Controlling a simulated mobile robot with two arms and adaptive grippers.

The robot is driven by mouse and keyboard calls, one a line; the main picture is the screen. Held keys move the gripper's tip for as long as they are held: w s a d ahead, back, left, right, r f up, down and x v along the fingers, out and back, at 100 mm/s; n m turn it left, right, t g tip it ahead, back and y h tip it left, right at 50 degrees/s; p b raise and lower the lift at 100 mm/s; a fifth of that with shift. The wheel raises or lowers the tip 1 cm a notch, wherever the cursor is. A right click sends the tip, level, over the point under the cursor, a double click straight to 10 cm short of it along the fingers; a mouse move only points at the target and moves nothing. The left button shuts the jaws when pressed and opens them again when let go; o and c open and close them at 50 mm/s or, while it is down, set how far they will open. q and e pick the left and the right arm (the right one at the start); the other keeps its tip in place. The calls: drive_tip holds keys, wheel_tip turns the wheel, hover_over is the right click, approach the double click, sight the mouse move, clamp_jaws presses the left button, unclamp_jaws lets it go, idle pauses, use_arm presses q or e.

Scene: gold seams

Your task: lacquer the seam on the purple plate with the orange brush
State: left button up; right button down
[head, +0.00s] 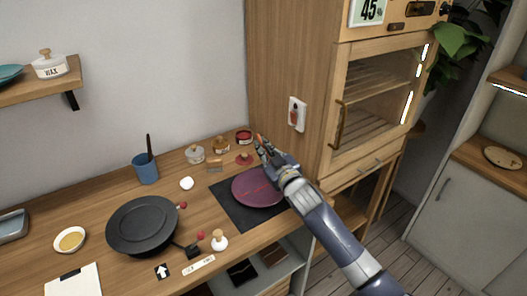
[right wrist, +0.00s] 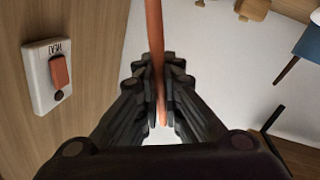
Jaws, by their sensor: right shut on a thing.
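The purple plate (head: 252,190) lies on a dark mat (head: 222,199) on the wooden counter. A thin reddish seam line crosses its top; my arm covers its right edge. My right gripper (head: 264,148) is above and behind the plate, near the cabinet side. It is shut on the orange brush (right wrist: 155,45), whose handle stands between the fingers in the right wrist view. Only a small orange bit of the brush shows in the head view, and its bristles cannot be made out. My left gripper is out of view.
An open red jar (head: 244,136) and a red lid (head: 244,159) are just left of the gripper. A brown pot (head: 221,147), white jar (head: 195,155) and blue cup (head: 146,170) stand further left. A wall switch (head: 297,113) is close right. A black pan (head: 143,226) sits front left.

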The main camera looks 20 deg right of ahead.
drive_tip(key=shift+r+p, duration=2.45)
drive_tip(key=shift+r, duration=0.55)
